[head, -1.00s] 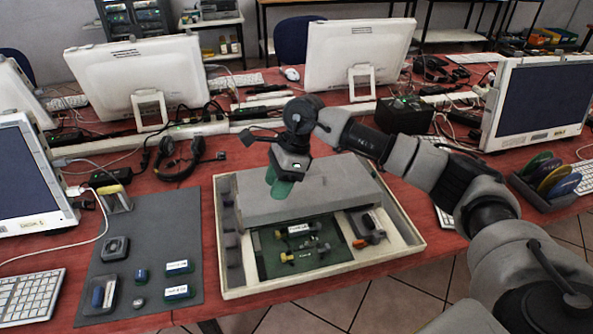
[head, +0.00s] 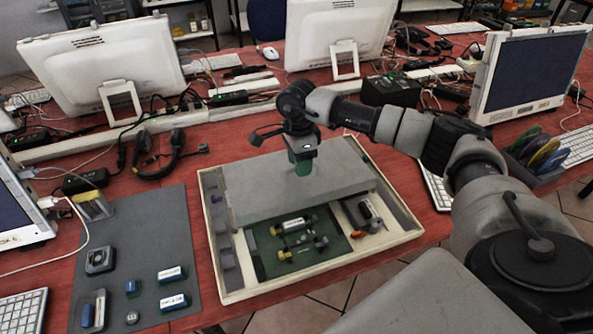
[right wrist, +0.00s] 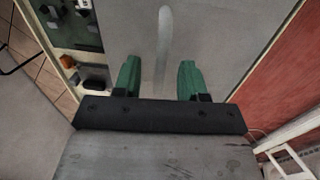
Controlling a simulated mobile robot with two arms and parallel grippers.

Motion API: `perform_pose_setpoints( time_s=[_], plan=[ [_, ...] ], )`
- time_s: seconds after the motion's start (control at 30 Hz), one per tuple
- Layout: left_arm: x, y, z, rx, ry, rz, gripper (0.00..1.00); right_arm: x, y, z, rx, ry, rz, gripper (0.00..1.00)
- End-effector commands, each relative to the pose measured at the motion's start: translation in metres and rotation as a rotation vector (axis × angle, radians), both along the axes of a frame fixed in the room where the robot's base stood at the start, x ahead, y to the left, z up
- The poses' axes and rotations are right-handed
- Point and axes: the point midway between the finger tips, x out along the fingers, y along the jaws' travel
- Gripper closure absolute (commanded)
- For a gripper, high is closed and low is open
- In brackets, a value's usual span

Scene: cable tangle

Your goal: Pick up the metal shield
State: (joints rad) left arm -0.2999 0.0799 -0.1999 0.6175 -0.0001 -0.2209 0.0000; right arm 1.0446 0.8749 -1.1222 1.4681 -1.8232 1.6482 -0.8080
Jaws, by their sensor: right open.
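The metal shield (head: 255,190) is a flat grey slab lying over the back part of a shallow tray. My right gripper (head: 302,167) is over its back middle, with green fingers pointing down. In the right wrist view the shield (right wrist: 220,45) fills the middle, and the gripper (right wrist: 158,75) is open. A pale, narrow raised strip (right wrist: 163,45) on the shield shows between the two fingers. I cannot tell whether the fingertips touch the shield. My left gripper is not in view.
The pale tray (head: 325,274) holds a green circuit board (head: 268,258) and small parts in front of the shield. A grey mat (head: 145,235) with small parts lies to the left. Monitors stand behind, and a rack of coloured discs (head: 545,155) stands at right.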

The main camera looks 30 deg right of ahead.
Motion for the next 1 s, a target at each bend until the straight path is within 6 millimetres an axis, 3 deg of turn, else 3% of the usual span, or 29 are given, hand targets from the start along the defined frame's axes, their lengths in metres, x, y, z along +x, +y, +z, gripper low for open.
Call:
perform_pose_setpoints(
  time_s=[0.13, 0.4, 0.47, 0.7, 1.0],
  plan=[
    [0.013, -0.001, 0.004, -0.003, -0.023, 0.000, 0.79, -0.002, 0.001, -0.017, 0.001, 0.002, 0.000, 0.58],
    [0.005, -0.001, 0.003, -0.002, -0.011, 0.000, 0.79, -0.002, 0.001, -0.022, 0.002, -0.001, 0.000, 0.58],
    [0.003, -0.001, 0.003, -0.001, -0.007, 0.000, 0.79, -0.002, 0.001, -0.022, 0.002, -0.001, 0.000, 0.64],
    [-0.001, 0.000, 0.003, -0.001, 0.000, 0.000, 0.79, -0.002, 0.001, -0.021, 0.002, -0.001, 0.000, 1.00],
    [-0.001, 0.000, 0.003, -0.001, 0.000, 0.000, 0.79, -0.002, 0.001, -0.021, 0.001, -0.002, 0.000, 1.00]
  ],
)
